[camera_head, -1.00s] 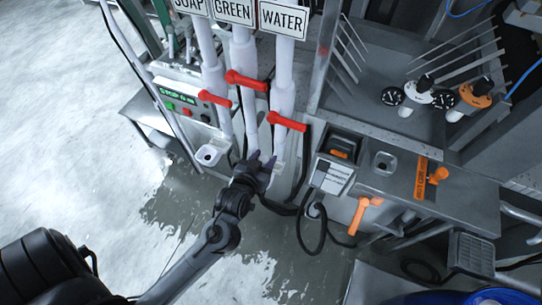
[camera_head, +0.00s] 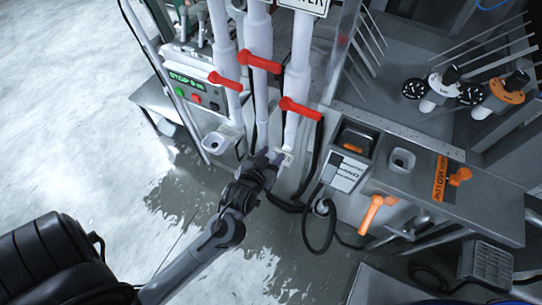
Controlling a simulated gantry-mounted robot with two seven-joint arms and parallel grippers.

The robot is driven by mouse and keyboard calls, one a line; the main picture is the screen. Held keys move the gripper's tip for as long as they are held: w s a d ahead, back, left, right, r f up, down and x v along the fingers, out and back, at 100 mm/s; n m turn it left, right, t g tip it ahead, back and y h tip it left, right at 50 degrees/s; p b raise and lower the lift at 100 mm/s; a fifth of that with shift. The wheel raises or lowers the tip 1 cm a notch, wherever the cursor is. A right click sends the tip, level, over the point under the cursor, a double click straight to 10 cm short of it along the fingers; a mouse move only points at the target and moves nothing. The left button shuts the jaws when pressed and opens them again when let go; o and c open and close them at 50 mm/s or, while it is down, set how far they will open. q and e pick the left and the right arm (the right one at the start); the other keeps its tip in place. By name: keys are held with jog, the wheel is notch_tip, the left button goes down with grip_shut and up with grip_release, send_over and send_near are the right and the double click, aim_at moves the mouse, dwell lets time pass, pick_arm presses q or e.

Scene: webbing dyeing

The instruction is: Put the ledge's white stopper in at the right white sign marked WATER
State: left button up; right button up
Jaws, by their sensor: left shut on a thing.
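My left gripper (camera_head: 276,160) reaches in from the lower left. It is shut on a small whitish piece (camera_head: 286,157) at the lower part of the right white pipe (camera_head: 297,80). The piece is small and partly hidden by the fingers, so I cannot tell surely that it is the white stopper, or whether it is seated. The WATER sign (camera_head: 308,4) is at the top of this pipe, cut off by the picture's edge. My right gripper is not in view.
Red levers (camera_head: 300,108) stick out from the white pipes. A white cup (camera_head: 216,142) is at left. At right are a metal counter with a round hole (camera_head: 401,160), an orange handle (camera_head: 375,213), and white (camera_head: 440,88) and orange (camera_head: 502,90) fittings on a shelf. Wet floor lies below.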

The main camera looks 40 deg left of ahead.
pick_arm(q)
jog(key=shift+f+b, duration=0.35)
jog(key=shift+f, duration=0.25)
jog(key=shift+f+b, duration=0.55)
jog(key=shift+f, duration=0.6)
jog(key=o, duration=1.1)
jog(key=shift+s, duration=0.15)
